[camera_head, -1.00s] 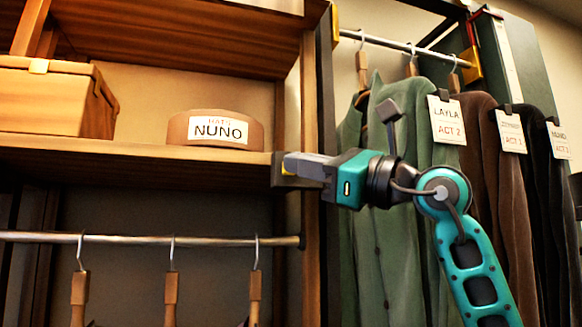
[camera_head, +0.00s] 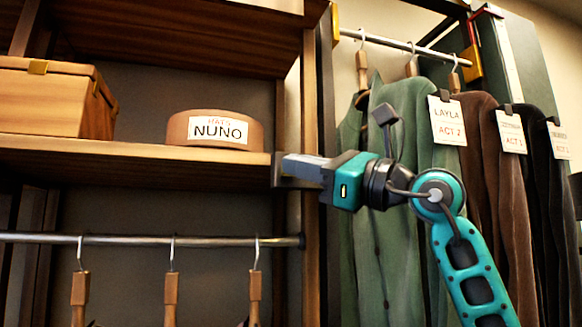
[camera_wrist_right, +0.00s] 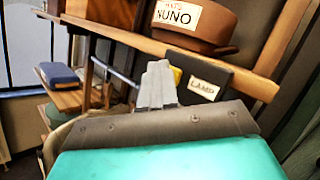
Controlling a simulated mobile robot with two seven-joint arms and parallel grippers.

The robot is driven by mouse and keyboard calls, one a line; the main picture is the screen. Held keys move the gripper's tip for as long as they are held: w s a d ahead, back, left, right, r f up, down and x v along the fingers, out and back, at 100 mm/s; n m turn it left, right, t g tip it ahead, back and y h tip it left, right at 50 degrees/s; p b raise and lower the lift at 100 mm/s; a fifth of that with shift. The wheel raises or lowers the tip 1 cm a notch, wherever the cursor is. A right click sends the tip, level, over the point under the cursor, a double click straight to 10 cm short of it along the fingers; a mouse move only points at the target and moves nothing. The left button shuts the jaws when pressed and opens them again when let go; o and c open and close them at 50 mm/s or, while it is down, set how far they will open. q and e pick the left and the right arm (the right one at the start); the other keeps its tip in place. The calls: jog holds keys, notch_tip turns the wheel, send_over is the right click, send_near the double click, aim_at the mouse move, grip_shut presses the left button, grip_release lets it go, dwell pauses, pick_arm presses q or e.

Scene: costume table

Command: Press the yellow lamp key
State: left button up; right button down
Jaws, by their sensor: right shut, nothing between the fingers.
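The yellow lamp key (camera_wrist_right: 177,76) shows in the right wrist view, on a dark box (camera_wrist_right: 205,86) with a "LAMP" label (camera_wrist_right: 203,88) at the shelf's front edge. In the head view the dark box (camera_head: 277,177) is at the shelf's right end, and the key is hidden behind my right gripper (camera_head: 290,167). The right gripper is shut and empty. Its fingertips, also in the wrist view (camera_wrist_right: 158,70), are right at the key and cover part of it. I cannot tell whether they touch it. My left gripper is not in view.
A brown hat box labelled "NUNO" (camera_head: 212,129) and a wooden box (camera_head: 55,97) stand on the shelf (camera_head: 140,150). Hangers hang from a rail (camera_head: 120,240) below it. Tagged coats, including a green one (camera_head: 395,220), hang behind my right arm.

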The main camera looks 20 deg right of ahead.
jog(key=shift+s, duration=0.35)
jog(key=s+b, duration=0.2)
jog(key=s, duration=0.4)
jog(key=shift+d, duration=0.15)
dwell(0.3)
dwell(0.3)
